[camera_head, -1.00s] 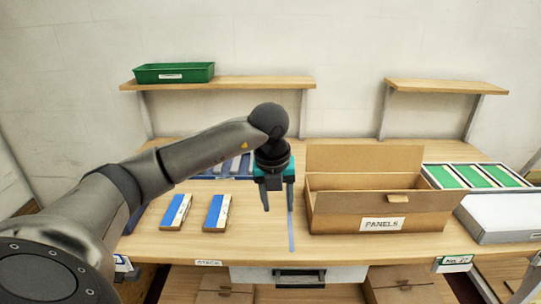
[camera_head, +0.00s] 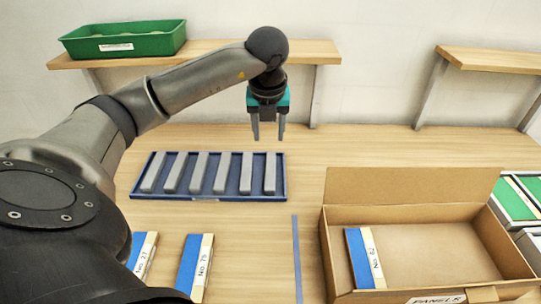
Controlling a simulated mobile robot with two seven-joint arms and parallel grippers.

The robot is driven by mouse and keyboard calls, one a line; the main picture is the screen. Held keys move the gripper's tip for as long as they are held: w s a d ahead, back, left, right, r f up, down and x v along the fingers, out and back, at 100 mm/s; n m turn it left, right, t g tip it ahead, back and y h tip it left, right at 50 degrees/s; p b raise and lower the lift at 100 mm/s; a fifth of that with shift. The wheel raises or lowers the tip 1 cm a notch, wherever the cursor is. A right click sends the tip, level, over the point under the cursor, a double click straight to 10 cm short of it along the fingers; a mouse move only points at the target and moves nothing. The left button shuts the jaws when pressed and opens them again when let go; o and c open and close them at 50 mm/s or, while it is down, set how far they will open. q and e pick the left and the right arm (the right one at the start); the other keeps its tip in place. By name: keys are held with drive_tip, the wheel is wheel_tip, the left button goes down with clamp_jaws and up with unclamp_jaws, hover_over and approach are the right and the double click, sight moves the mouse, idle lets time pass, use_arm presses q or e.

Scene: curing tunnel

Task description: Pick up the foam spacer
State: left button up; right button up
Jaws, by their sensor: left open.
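Several grey bars, which look like the foam spacers (camera_head: 196,172), lie side by side in a shallow blue tray (camera_head: 212,198) on the table. My left gripper (camera_head: 268,138) points down with its two fingers apart and nothing between them. In the picture it shows just above the back right part of the tray, apart from the bars. The nearest bar to it is the rightmost one (camera_head: 270,173). My right gripper is not in view.
An open cardboard box (camera_head: 430,212) at the right holds a blue-and-cream panel (camera_head: 364,258). Two similar panels (camera_head: 197,265) lie at the front left. A blue strip (camera_head: 297,257) runs along the table. A green bin (camera_head: 124,40) stands on the left shelf (camera_head: 215,50).

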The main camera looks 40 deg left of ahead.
use_arm(q)
drive_tip(key=b, duration=0.1)
hover_over(270, 170)
drive_tip(key=s, duration=0.1)
drive_tip(key=f, duration=0.5)
drive_tip(key=d+f, duration=0.1)
drive_tip(key=f, duration=0.2)
drive_tip(key=shift+s+f, duration=0.2)
drive_tip(key=shift+f, duration=0.05)
drive_tip(key=shift+b+x, duration=0.45)
drive_tip(key=shift+x, duration=2.75)
drive_tip(key=shift+d, duration=0.15)
clamp_jaws()
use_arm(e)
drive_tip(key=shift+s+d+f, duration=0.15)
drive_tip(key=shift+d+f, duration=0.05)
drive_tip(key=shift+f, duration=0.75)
